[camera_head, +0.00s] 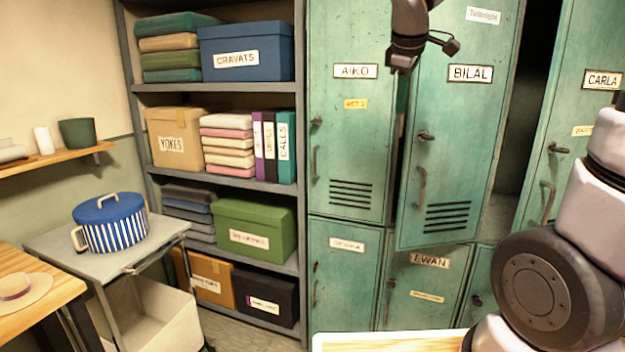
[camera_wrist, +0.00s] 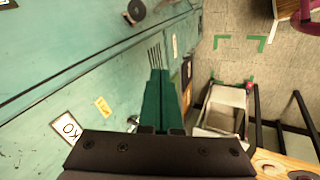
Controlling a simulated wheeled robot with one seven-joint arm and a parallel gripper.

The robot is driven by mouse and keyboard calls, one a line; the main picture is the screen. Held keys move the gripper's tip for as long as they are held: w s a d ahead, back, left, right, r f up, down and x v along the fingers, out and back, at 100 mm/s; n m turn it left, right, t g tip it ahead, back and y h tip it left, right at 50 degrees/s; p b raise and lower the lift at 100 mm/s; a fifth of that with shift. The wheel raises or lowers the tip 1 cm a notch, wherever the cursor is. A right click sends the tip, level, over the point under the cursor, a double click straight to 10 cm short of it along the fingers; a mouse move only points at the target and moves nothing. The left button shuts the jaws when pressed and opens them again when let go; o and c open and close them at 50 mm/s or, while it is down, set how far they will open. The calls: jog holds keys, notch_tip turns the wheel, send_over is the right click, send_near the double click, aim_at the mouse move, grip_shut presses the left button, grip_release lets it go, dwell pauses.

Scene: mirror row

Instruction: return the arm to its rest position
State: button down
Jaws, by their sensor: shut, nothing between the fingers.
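My gripper (camera_head: 402,96) hangs fingers down at the top of the head view, in front of the lockers between the AIKO label and the BILAL label. In the wrist view its two dark green fingers (camera_wrist: 160,102) lie together with nothing between them. My arm comes in from the right edge of the head view and its wrist shows at the top. The middle links are out of the head view. Whether the fingertips touch a locker door cannot be told.
The BILAL door (camera_head: 455,130) stands ajar, with a dark opening beside it. The AIKO door (camera_head: 350,140) is close to my gripper. A shelf rack (camera_head: 223,87) and a grey cart (camera_head: 70,243) with a striped pot (camera_head: 112,228) stand left. Floor is open in the wrist view (camera_wrist: 228,62).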

jog(key=s+d+m+y, duration=0.1)
jog(key=s+d+m, duration=0.1)
jog(key=s+m, duration=0.5)
jog(key=s+d+f+m+t+y, duration=0.1)
jog(key=s+d+m+y, duration=0.1)
jog(key=s+m, duration=0.6)
jog(key=shift+s+d+m+t, duration=0.3)
jog(key=shift+s+d, duration=0.2)
jog(key=shift+s, duration=0.75)
